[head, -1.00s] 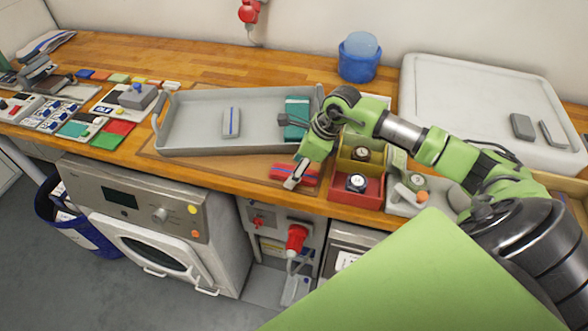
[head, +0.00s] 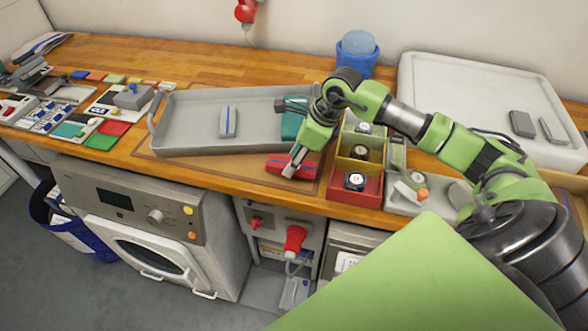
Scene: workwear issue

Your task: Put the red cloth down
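The red cloth (head: 279,164), a folded pad with a blue stripe, is in front of the grey tray's right part in the head view. My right gripper (head: 292,171) is shut on its front part, and the fingers cover some of it. I cannot tell whether the cloth touches the surface below. The grey tray (head: 185,148) holds a grey cloth with a blue stripe (head: 228,122) and a teal cloth (head: 291,127), partly hidden by my arm. My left gripper is not in view.
A brown mat (head: 235,168) shows around the tray's front. Yellow and red boxes (head: 366,192) with round items stand right of the cloth. A blue tub (head: 356,63) and a white tray (head: 450,75) are behind. The counter's front edge is close.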

